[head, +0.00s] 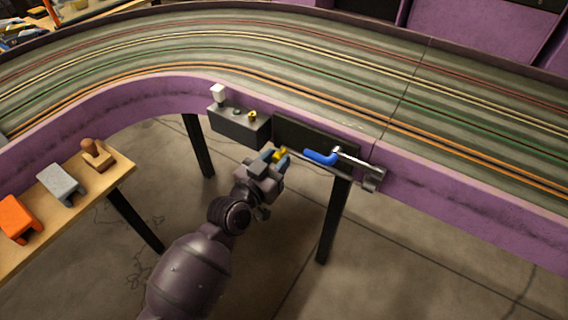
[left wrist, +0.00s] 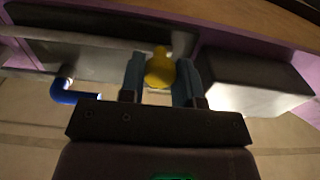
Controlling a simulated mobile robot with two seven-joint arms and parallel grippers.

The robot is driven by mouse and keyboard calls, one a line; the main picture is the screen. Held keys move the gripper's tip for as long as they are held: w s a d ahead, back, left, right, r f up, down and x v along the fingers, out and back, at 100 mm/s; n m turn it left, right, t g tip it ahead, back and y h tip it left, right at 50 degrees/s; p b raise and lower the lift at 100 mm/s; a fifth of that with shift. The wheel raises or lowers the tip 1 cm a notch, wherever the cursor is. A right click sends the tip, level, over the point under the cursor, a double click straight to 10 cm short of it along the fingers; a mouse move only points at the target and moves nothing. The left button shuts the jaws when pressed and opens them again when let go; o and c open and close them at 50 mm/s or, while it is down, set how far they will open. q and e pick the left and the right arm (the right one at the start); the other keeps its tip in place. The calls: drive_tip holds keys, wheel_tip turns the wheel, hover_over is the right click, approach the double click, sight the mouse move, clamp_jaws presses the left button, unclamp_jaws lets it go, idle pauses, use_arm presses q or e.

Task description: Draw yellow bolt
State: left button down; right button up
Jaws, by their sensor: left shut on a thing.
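The yellow bolt knob (head: 279,154) sits at the tip of my left gripper (head: 275,157), below the purple track wall. In the left wrist view the yellow knob (left wrist: 160,70) is between the two blue fingers of the left gripper (left wrist: 160,82), which is shut on it. The bolt's far part is hidden by the gripper in the head view. A bent blue handle (head: 320,157) lies just right of the gripper; it also shows in the left wrist view (left wrist: 75,93). My right gripper is not in view.
A dark grey box (head: 238,127) with a white piece and small knobs on top is fixed left of the gripper. A dark panel (head: 315,138) and a metal bracket (head: 372,180) are to the right. A wooden table (head: 95,187) with blocks stands lower left.

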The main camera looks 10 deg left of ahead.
use_arm(q)
drive_tip(key=shift+w+a, duration=0.2)
drive_tip(key=shift+a, duration=0.35)
drive_tip(key=c, duration=1.2)
unclamp_jaws()
drive_tip(key=o, duration=0.4)
drive_tip(key=shift+a, duration=0.15)
